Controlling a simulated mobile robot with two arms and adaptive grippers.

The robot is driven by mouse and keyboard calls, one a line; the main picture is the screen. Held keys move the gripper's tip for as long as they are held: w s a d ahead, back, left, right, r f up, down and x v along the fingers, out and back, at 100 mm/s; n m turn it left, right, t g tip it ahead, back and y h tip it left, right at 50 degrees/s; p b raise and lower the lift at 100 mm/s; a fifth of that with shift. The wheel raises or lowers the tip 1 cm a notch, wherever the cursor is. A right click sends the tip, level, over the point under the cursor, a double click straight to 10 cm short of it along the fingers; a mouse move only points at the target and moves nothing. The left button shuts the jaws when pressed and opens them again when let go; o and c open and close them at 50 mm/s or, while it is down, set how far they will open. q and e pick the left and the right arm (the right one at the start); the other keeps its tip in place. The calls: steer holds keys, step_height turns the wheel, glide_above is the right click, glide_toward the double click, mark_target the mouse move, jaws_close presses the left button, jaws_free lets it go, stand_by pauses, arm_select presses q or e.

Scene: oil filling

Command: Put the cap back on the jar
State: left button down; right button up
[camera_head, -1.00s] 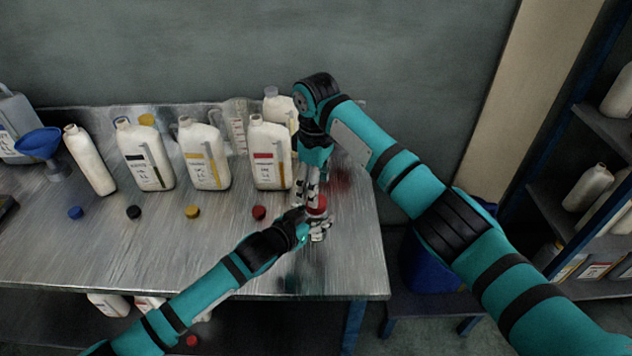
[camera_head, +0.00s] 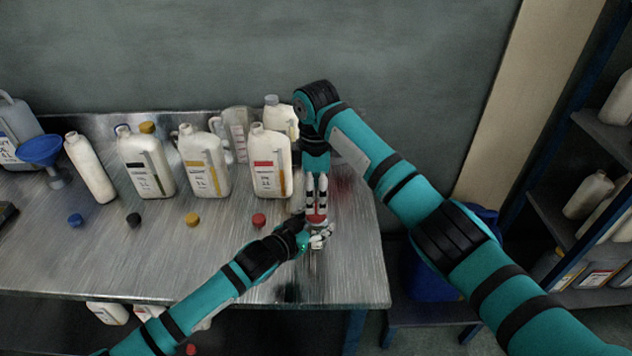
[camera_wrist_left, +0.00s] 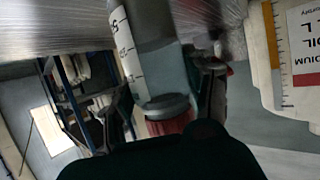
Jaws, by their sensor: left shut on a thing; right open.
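In the head view the red cap (camera_head: 316,218) is just below the fingertips of my right gripper (camera_head: 317,207). That gripper points down and is open, its fingers close to the cap. My left gripper (camera_head: 318,238) is shut on the jar from the left, above the table's right part. Most of the jar is hidden in the head view.
White jugs (camera_head: 270,165) stand in a row on the metal table (camera_head: 120,255), with loose caps, including a red one (camera_head: 259,220), in front. A blue funnel (camera_head: 42,150) is at far left. The table's front middle is clear. Shelves stand at right.

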mark_target(316, 208)
steer(key=shift+f, duration=2.6)
steer(key=shift+c, duration=0.5)
steer(key=c, duration=1.1)
steer(key=m, duration=0.6)
steer(key=shift+m, duration=0.3)
steer(key=shift+c, duration=0.2)
steer(key=o, duration=1.3)
steer(key=shift+r, duration=0.1)
